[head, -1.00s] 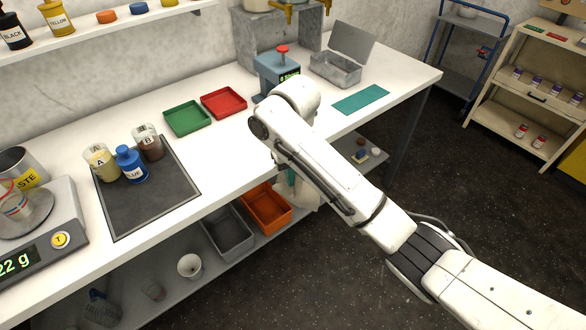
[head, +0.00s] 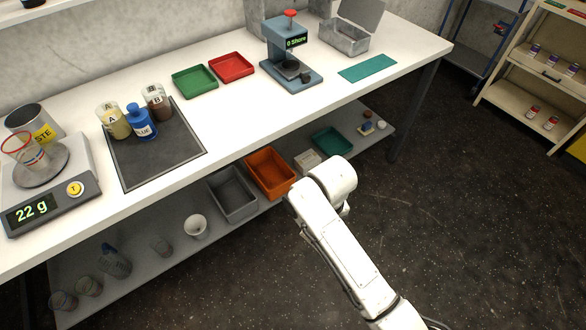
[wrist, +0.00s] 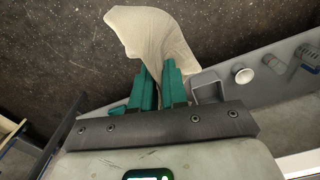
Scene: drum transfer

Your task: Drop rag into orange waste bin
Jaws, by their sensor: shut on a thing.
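The rag (wrist: 150,36) is a cream cloth. In the wrist view it hangs between the teal fingers of my gripper (wrist: 159,80), which is shut on it. In the head view the end of my arm is in front of the table's front edge, to the right of the orange waste bin, and hides the gripper and rag. The orange waste bin (head: 269,174) is an open box on the lower shelf, and its inside looks empty. I cannot make out the orange bin in the wrist view.
A grey bin (head: 233,195) stands left of the orange one, with a white cup (head: 196,226) beyond it. A white box (head: 307,160) and a green tray (head: 332,141) are to the right. The tabletop (head: 230,115) overhangs the shelf. The floor in front is clear.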

